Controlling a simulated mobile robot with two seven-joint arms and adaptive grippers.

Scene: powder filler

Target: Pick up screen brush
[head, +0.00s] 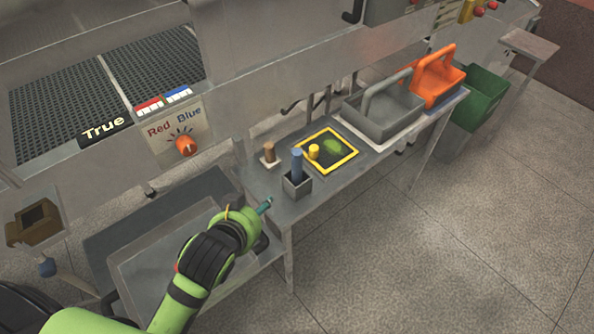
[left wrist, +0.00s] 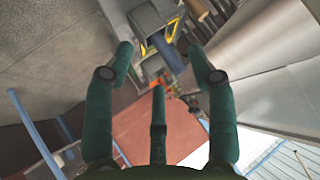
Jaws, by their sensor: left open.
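A narrow metal table (head: 330,195) holds several small items, and none of them is labelled as the screen brush. A blue upright handle (head: 297,163) stands in a small grey square holder (head: 297,187). A brown upright piece (head: 269,152) on a pale base stands just behind it. A yellow-framed dark screen (head: 346,165) lies to the right, with a yellow knob-like piece (head: 314,152) and a green patch (head: 332,146) on it. My left gripper (head: 265,205) is at the table's near left edge, left of the grey holder. Its fingers (left wrist: 159,75) are spread and empty in the left wrist view.
A grey carrier (head: 383,115) and an orange carrier (head: 438,85) stand at the table's far end. A green bin (head: 482,98) is beyond. A grey tray (head: 160,255) lies left of the table. The floor in front is clear.

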